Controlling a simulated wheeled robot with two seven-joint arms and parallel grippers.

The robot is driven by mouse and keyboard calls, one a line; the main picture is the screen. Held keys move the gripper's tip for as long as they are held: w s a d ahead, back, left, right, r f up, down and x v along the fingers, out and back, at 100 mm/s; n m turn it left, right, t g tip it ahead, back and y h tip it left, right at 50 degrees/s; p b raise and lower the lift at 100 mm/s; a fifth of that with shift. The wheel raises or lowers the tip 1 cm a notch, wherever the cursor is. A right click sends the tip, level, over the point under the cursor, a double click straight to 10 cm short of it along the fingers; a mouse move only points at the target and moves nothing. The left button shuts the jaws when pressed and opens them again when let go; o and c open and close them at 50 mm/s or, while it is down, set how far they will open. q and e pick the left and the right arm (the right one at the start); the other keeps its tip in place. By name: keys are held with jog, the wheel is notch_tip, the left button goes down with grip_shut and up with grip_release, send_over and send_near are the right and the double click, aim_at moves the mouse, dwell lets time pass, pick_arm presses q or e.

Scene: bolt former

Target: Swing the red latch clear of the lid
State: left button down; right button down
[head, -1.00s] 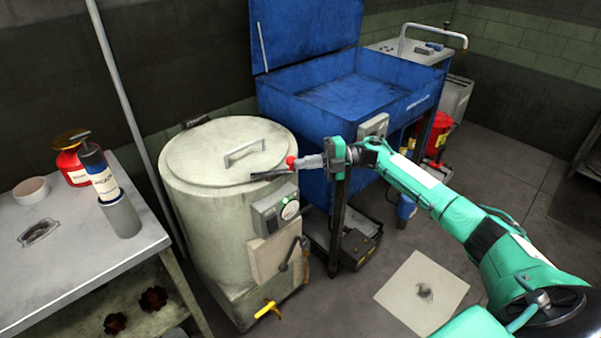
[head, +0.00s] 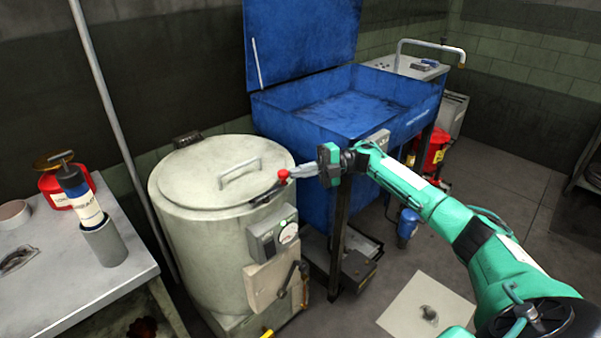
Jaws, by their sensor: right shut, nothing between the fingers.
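The round pale lid (head: 225,171) lies closed on the cream drum (head: 205,240), with a bar handle (head: 240,172) on top. The latch shows as a dark bar (head: 268,193) at the lid's front right edge, with a red knob (head: 283,175) at its right end. My right gripper (head: 291,173) is shut with its fingertips at the red knob. It looks to touch the knob from the right, but nothing is between the fingers. The bar's inner end still appears to lie over the rim. My left gripper is not in view.
A blue wash tank (head: 340,105) with a raised lid stands close behind and right of the drum. A grey workbench (head: 60,290) is at left. Open floor lies at the right.

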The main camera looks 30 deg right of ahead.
jog(key=shift+a, duration=0.1)
dwell(0.4)
